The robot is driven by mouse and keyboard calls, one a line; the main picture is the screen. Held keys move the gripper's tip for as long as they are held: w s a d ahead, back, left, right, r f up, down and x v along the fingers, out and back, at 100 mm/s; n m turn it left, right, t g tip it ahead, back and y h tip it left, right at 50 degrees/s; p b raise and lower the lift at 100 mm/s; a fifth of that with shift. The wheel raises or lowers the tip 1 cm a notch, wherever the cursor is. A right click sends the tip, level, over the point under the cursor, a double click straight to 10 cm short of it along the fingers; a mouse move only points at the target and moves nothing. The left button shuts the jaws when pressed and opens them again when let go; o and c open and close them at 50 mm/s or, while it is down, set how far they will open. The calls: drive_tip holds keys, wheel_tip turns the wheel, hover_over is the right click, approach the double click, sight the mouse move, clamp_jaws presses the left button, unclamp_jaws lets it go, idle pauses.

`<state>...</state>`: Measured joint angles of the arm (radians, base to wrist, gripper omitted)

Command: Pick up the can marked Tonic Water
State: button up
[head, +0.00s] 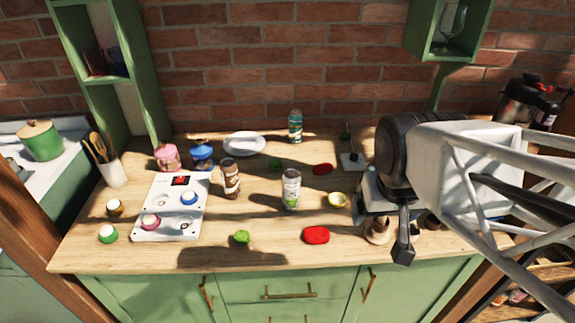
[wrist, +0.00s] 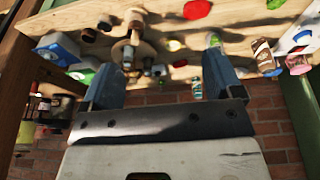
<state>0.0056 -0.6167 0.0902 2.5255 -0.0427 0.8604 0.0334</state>
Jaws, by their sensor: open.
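Three cans stand upright on the wooden counter, and their lettering is too small to read. A pale can with a green lower part (head: 291,188) is near the middle. A brown and white can (head: 231,180) stands left of it; a brown can also shows in the wrist view (wrist: 262,54). A teal can (head: 295,127) stands at the back by the wall, also in the wrist view (wrist: 197,88). I cannot tell which is Tonic Water. My gripper (wrist: 161,62) is open, with nothing held between its fingers. In the head view my arm is at the right, apart from these cans.
A white panel with knobs (head: 172,226) lies at the left. Pink (head: 167,157) and blue (head: 202,156) jars and a white plate (head: 244,144) are behind. A red item (head: 316,235), a green item (head: 241,238) and a yellow bowl (head: 337,200) lie near the pale can.

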drive_tip(key=w+f+n+t, duration=0.1)
drive_tip(key=w+f+t, duration=0.25)
drive_tip(key=w, duration=0.65)
drive_tip(key=n+t+y, duration=0.5)
drive_tip(key=y, duration=0.2)
approach(297, 184)
drive_tip(key=shift+f+x, duration=0.2)
drive_tip(key=shift+x, duration=2.35)
drive_tip(key=shift+s+a, duration=0.1)
drive_tip(key=shift+a, duration=0.05)
drive_tip(key=shift+x, duration=1.2)
drive_tip(key=shift+f, duration=0.1)
drive_tip(key=shift+x, duration=2.6)
drive_tip(key=shift+r, duration=0.2)
